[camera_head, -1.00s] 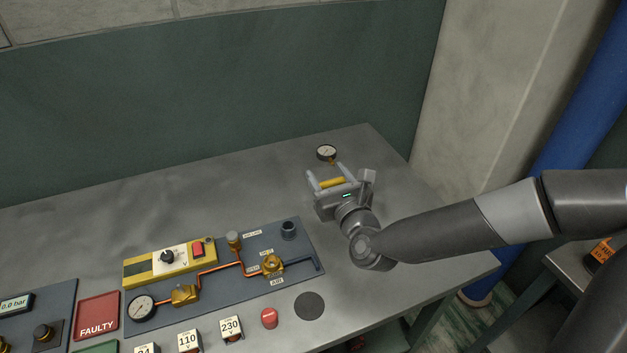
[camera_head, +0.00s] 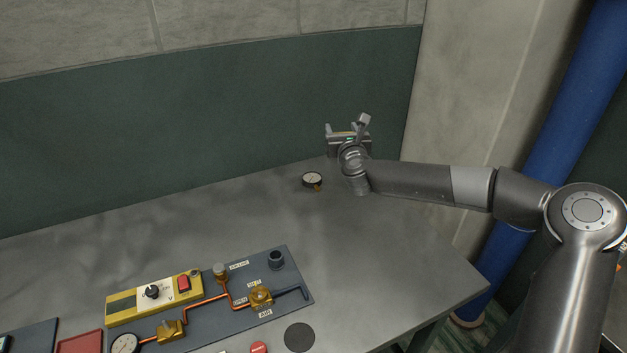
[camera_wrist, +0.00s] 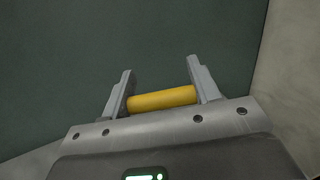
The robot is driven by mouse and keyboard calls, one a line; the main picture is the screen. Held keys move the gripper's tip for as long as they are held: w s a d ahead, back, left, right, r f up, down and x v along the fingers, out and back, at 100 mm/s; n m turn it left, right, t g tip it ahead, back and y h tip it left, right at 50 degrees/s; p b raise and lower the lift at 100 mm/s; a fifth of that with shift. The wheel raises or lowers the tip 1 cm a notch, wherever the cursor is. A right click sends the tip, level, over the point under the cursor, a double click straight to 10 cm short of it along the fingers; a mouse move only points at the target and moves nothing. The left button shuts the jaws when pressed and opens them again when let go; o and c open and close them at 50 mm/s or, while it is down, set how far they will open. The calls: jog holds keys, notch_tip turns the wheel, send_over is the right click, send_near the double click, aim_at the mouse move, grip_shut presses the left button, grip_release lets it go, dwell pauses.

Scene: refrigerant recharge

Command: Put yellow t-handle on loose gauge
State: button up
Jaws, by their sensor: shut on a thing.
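The yellow T-handle (camera_wrist: 163,100) shows in the wrist view as a yellow bar lying across between the two fingers. My gripper (camera_wrist: 160,88) is shut on it, one finger at each end. In the head view my gripper (camera_head: 347,130) is raised near the back right corner of the table, close to the green wall, and mostly hides the handle.
A grey board (camera_head: 215,322) with copper pipes, brass valves and a yellow control box (camera_head: 152,296) is at the front left. A dark disc (camera_head: 299,337) lies right of it. A blue pipe (camera_head: 560,150) stands at the right.

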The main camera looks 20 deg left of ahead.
jog(key=w+f+m+h, duration=0.1)
jog(key=w+f, duration=0.1)
jog(key=w, duration=0.4)
jog(key=shift+t, duration=0.3)
jog(key=shift+w+a+f, duration=0.2)
jog(key=shift+a+f, duration=2.55)
jog(key=shift+f, duration=0.05)
jog(key=shift+w+a+f, duration=0.15)
jog(key=shift+a+f, duration=2.55)
jog(key=shift+f, duration=0.1)
jog(key=shift+f, duration=0.1)
jog(key=o, duration=1)
jog(key=shift+o, duration=0.2)
jog(key=shift+s, duration=0.1)
jog(key=v, duration=1.2)
